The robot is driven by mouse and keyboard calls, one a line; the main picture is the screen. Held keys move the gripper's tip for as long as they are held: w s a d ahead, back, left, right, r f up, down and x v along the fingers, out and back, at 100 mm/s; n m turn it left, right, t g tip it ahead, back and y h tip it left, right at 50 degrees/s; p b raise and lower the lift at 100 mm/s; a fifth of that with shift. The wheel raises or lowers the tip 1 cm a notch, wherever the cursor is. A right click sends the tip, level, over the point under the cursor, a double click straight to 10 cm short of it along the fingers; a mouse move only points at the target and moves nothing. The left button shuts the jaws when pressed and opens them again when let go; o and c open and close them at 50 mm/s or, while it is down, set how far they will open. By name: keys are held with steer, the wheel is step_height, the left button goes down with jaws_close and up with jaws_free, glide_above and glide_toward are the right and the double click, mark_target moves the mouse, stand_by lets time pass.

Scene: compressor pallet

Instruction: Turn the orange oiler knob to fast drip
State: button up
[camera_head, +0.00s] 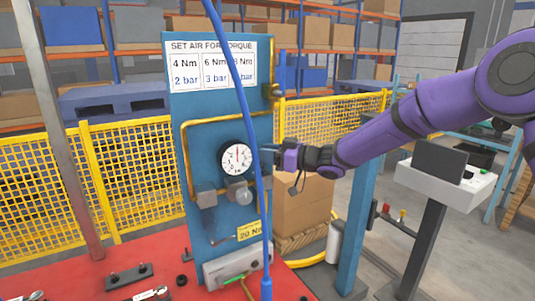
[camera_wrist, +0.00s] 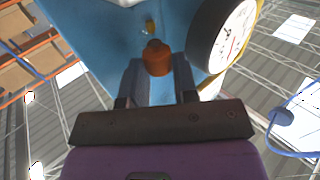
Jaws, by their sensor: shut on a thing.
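The orange oiler knob (camera_wrist: 157,58) shows in the wrist view, with a small yellow fitting (camera_wrist: 150,26) beyond it on the blue panel (camera_wrist: 95,35). My gripper (camera_wrist: 158,72) is shut on the knob, with one finger on each side of it. In the head view my gripper (camera_head: 271,158) reaches in from the right, at the right edge of the blue panel (camera_head: 215,110), just right of the white gauge (camera_head: 236,159). The knob is hidden there behind my gripper and the blue hose. I cannot read the knob's drip setting.
A blue hose (camera_head: 246,110) hangs in front of the panel, close to my fingers. A grey regulator (camera_head: 240,190) sits below the gauge. A yellow mesh fence (camera_head: 130,170) stands behind. A grey box on a post (camera_head: 445,185) is at right.

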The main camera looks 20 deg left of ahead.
steer(key=o, duration=0.6)
steer(key=shift+o, duration=0.2)
steer(key=d, duration=1.1)
steer(key=shift+s, duration=0.15)
